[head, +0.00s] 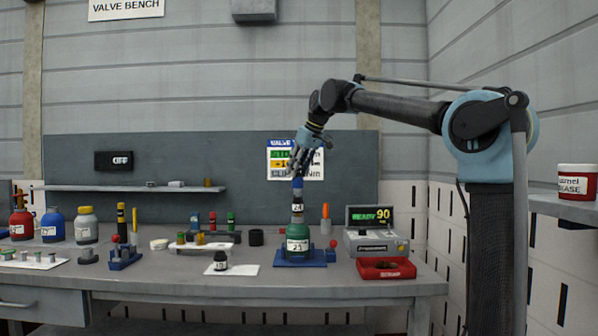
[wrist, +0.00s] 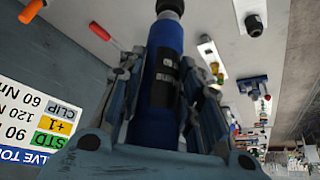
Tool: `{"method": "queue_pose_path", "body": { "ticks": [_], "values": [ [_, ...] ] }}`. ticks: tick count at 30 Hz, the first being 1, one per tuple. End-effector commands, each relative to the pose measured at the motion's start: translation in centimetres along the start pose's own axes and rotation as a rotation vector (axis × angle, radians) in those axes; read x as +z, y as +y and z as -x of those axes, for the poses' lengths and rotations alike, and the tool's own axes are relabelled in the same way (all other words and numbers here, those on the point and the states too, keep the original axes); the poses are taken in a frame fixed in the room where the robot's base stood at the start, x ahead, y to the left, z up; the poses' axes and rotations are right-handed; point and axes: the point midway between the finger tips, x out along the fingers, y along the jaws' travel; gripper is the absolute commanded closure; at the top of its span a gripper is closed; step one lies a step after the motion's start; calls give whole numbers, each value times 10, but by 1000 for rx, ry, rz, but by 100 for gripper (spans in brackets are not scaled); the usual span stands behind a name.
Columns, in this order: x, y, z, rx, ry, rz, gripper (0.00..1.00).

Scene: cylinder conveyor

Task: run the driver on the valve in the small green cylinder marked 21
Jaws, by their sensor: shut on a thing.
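The small green cylinder (head: 297,243) stands upright on a blue holder (head: 313,258) in the middle of the bench. Its white label seems to read 21. My gripper (head: 299,168) is above it, shut on the driver (head: 297,186), a blue and black tool held upright. In the wrist view the driver (wrist: 165,75) lies between the fingers, with a dark round end (wrist: 170,7) at the top of the picture. In the head view the driver's lower part lines up with the cylinder's top. The valve is hard to make out there, and I cannot tell whether they touch.
A grey unit (head: 376,243) with a display reading READY 90 stands to the right, behind a red scrap tray (head: 386,268). A black item (head: 220,261) stands on a white sheet at left. Red and blue cylinders (head: 53,226) stand far left. A chart (head: 283,160) hangs behind.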

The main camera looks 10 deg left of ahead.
Motion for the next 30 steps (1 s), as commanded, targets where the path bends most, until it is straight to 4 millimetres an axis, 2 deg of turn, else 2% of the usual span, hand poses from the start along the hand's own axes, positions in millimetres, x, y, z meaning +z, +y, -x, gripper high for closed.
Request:
{"method": "queue_pose_path", "body": {
  "ticks": [14,30],
  "values": [
    [4,0,-8,0,1,0,100],
    [3,0,-5,0,1,0,100]
  ]
}}
